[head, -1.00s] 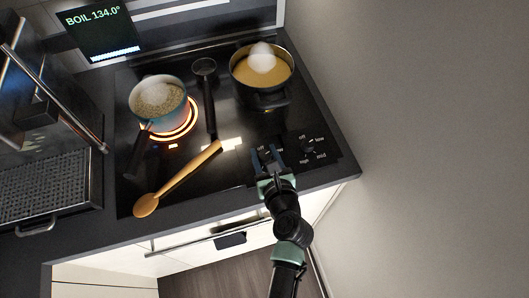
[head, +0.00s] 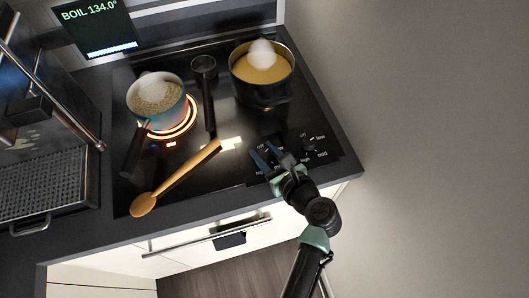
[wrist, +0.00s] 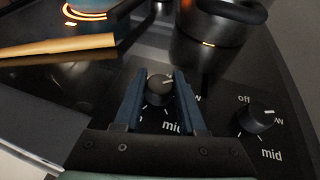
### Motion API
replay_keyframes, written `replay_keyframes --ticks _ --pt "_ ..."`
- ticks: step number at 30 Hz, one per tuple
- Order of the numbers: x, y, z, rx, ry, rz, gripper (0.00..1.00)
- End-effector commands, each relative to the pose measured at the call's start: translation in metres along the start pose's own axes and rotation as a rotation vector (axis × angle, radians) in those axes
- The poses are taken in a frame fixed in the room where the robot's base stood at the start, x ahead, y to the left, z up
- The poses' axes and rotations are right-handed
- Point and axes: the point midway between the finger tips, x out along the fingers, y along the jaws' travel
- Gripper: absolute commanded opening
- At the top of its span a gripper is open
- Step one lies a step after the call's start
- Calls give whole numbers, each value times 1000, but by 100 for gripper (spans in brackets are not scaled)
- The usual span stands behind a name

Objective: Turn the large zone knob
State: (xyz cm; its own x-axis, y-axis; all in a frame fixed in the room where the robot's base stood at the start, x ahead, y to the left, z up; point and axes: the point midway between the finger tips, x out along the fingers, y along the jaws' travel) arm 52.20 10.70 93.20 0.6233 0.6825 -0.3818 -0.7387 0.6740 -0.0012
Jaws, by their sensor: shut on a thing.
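Two black knobs are at the front right of the black cooktop. The left knob (wrist: 159,91) sits between the two blue fingers of my gripper (wrist: 162,84), which is shut on it; its white mark points to the upper right in the wrist view. In the head view, my gripper (head: 269,156) hides most of this knob and part of its labels. The right knob (wrist: 254,120) stands apart from the fingers, with "off" and "mid" printed around it; it also shows in the head view (head: 309,145). I cannot tell which knob is labelled for the large zone.
A blue pot (head: 158,98) stands over a glowing ring (head: 186,128) at the left. A black pot (head: 262,78) with yellowish liquid is behind the knobs. A wooden spoon (head: 178,177) and a black ladle (head: 208,100) lie on the cooktop. A wall (head: 430,150) is at the right.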

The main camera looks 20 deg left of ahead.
Motion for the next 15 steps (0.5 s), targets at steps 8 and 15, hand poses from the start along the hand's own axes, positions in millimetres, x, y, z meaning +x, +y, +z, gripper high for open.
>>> replay_keyframes --ticks 8,15 --pt "0 -4 0 -99 -4 238 0" --pt "1 -4 -2 -187 -2 451 0"
